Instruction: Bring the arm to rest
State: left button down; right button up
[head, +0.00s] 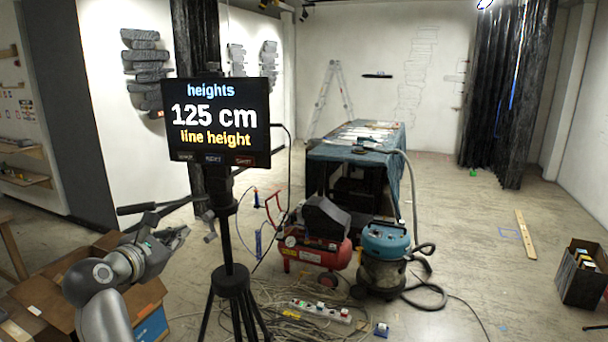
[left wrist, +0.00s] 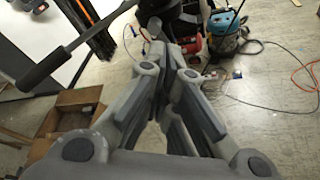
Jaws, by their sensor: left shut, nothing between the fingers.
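My left arm comes in at the lower left of the head view. Its gripper (head: 181,233) is held in the air beside the tripod's handle, above an open cardboard box. In the left wrist view the gripper's fingers (left wrist: 172,55) come together toward the tips, with nothing between them. My right gripper is in neither view.
A screen (head: 219,120) reading "125 cm line height" stands on a black tripod (head: 231,280) close by. Cardboard boxes (head: 50,300) lie under my arm. A red compressor (head: 312,252), a teal vacuum (head: 385,245) and cables are beyond. Floor at the right is mostly clear.

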pick_arm(q)
jog(key=s+d+f+m+g+y, duration=0.1)
jog(key=s+d+f+m+g, duration=0.15)
jog(key=s+f+m, duration=0.7)
jog(key=s+d+f+m+g+y, duration=0.1)
jog(key=s+f+m+g, duration=0.35)
jog(key=f, duration=0.75)
jog(key=s+d+f+m+g, duration=0.2)
jog(key=s+f+m, duration=0.25)
jog(key=s, duration=0.45)
jog(key=s+d+f+m+g, duration=0.1)
jog(key=s+f+m, duration=0.2)
jog(key=s+m, duration=0.45)
jog(key=s+d+f+m+g, duration=0.2)
jog(key=s+f+m, duration=0.2)
jog(key=s, duration=0.6)
notch_tip(320, 180, down, 28)
jog(key=s+g+b, duration=0.1)
jog(key=s+b, duration=0.1)
jog(key=b, duration=0.1)
jog(key=s+a+f+g+b, duration=0.1)
jog(key=s+a+f+b, duration=0.1)
jog(key=s+f, duration=1.4)
notch_tip(320, 180, down, 3)
jog(key=shift+s+a+f+y, duration=0.1)
jog(key=shift+s+a+y, duration=0.2)
jog(key=shift+s+a, duration=0.05)
